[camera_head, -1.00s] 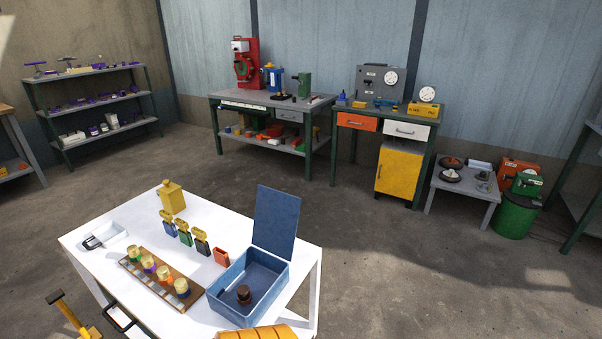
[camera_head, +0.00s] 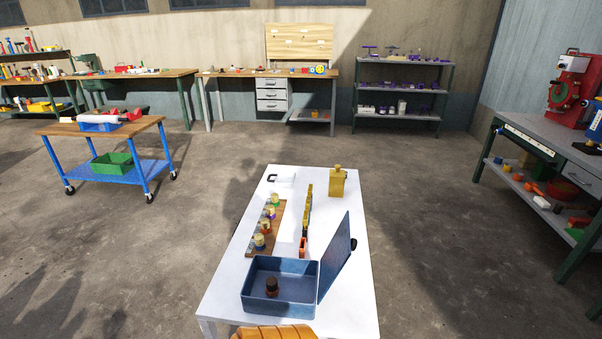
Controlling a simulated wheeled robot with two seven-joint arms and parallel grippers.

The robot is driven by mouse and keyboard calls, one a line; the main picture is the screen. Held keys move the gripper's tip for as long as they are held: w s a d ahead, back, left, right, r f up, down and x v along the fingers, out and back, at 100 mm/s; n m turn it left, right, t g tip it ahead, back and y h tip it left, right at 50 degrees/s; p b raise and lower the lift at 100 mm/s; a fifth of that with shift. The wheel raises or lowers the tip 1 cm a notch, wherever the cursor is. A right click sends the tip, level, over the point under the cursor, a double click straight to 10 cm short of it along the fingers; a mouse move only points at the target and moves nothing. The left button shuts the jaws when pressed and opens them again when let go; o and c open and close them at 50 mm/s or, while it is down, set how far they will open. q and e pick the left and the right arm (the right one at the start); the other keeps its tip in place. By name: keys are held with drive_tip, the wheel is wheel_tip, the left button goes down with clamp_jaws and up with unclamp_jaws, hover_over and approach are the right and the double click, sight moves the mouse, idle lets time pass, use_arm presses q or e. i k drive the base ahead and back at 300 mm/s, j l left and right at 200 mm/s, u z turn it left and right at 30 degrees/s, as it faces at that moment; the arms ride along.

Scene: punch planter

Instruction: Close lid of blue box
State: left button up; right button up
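The blue box (camera_head: 254,300) stands open at the near end of the white table (camera_head: 228,284). Its lid (camera_head: 337,258) is hinged on the box's right side and stands up, leaning outward to the right. A small dark brown knobbed object (camera_head: 272,287) is inside the box on its floor. Neither of my grippers can be made out in the head view. A yellow-orange ribbed shape (camera_head: 274,333) is cut off by the bottom edge, just in front of the box; I cannot tell what it is.
A blue cart (camera_head: 130,171) is at left. Floor around the table is clear.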

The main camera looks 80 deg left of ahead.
sight(341, 247)
drive_tip(key=i+u, duration=0.15)
drive_tip(key=u, duration=0.3)
drive_tip(key=i+u, duration=0.15)
drive_tip(key=u, duration=0.25)
drive_tip(key=i+l+u, duration=0.1)
drive_tip(key=u, duration=0.35)
drive_tip(key=i+l+u, duration=0.1)
drive_tip(key=u, duration=0.35)
drive_tip(key=l+u, duration=0.4)
drive_tip(key=i+l+u, duration=0.1)
drive_tip(key=u, duration=0.35)
